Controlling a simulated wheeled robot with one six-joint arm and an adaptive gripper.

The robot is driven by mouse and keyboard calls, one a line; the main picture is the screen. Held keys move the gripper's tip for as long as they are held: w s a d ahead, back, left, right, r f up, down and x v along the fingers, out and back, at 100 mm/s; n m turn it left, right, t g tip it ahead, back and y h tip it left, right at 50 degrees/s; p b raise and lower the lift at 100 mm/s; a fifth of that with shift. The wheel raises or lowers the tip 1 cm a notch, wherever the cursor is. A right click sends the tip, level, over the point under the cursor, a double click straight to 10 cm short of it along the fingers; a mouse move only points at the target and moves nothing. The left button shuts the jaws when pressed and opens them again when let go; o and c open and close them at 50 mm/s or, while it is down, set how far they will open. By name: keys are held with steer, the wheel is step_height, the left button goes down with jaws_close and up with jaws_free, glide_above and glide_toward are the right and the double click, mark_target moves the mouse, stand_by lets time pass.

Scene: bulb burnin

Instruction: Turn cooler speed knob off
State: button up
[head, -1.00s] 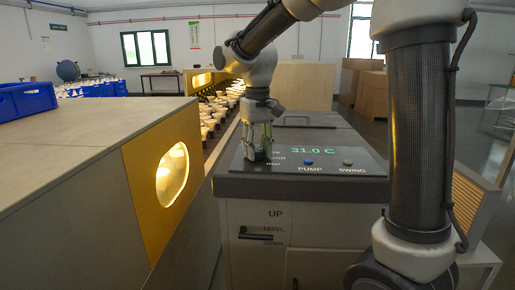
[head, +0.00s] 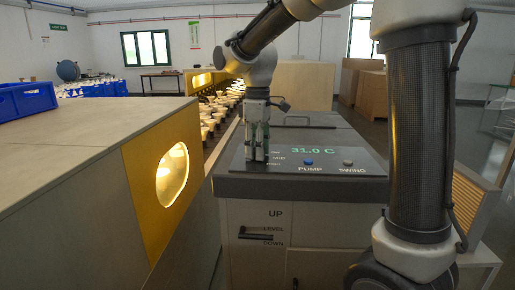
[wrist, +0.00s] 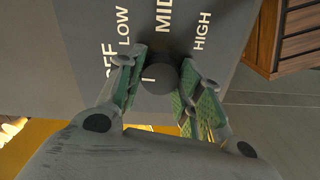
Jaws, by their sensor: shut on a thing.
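The cooler speed knob (wrist: 162,77) is a dark round knob on the grey cooler panel (wrist: 90,50). In the wrist view it sits between the green-padded fingertips of my gripper (wrist: 160,85), which is shut on it. White labels OFF, LOW, MID and HIGH (wrist: 200,38) fan around the knob. A short white mark shows at the knob's left side; I cannot tell which setting it indicates. In the head view my gripper (head: 257,155) points down at the left end of the panel and hides the knob.
The panel also carries a blue PUMP button (head: 308,162), a pale SWING button (head: 348,163) and a green display (head: 313,150) reading 31.0 C. A lever (head: 256,236) is on the cooler's front. A bench with a lit round window (head: 172,174) stands close on the left.

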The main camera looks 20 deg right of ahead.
stand_by(0.4)
steer(key=o, duration=1)
steer(key=shift+o, duration=0.2)
steer(key=shift+r, duration=0.1)
step_height(320, 180, up, 12)
